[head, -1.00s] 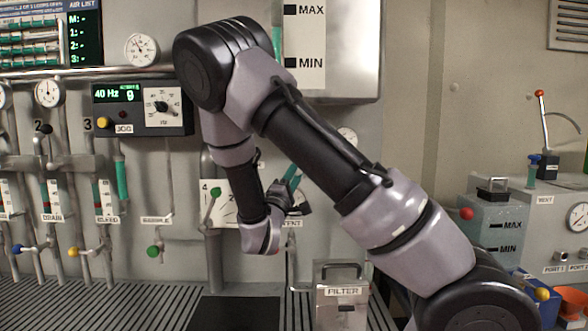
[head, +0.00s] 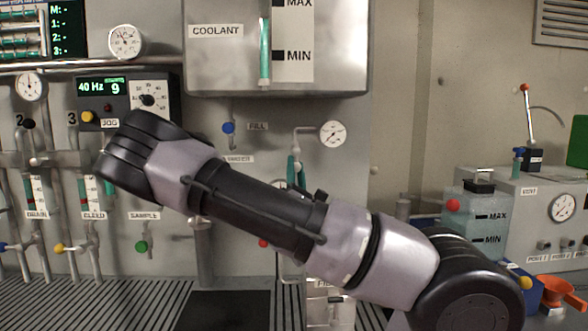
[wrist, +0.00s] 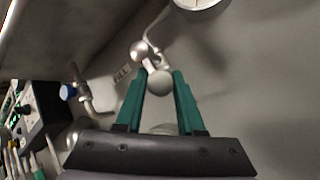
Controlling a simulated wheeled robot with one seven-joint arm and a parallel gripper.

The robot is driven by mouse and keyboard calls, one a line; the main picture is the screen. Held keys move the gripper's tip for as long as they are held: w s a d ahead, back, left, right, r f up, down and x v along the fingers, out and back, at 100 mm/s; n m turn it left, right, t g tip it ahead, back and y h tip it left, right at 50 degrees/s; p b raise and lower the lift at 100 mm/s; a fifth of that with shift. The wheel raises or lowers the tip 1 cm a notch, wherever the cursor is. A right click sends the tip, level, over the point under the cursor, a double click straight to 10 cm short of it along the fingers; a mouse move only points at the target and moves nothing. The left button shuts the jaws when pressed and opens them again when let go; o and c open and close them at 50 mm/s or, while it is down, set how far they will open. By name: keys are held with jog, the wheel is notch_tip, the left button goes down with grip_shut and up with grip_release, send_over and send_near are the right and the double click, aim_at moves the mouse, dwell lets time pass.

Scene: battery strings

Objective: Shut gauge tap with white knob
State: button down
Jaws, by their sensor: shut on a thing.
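The gauge tap shows in the wrist view as a pale rounded body (wrist: 141,50) on a thin pipe under the white-faced gauge (wrist: 200,3). A short lever runs from it to a round white-grey knob (wrist: 160,82). My gripper (wrist: 160,78) has its two green fingers on either side of this knob, shut on it. In the head view the gauge (head: 333,133) is on the wall below the coolant tank, and my gripper (head: 294,170) shows as green fingers beneath its pipe. There my forearm hides much of the hand, and I cannot make out the knob.
A blue FILL knob (head: 228,128) is left of the gauge; it also shows in the wrist view (wrist: 68,92). The coolant tank (head: 345,75) hangs above. A green SAMPLE knob (head: 141,247) is lower left. A filter box (head: 322,310) stands below my forearm.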

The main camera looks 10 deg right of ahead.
jog(key=shift+d, duration=0.1)
dwell(0.3)
jog(key=c, duration=0.5)
grip_release()
jog(key=shift+c, duration=0.2)
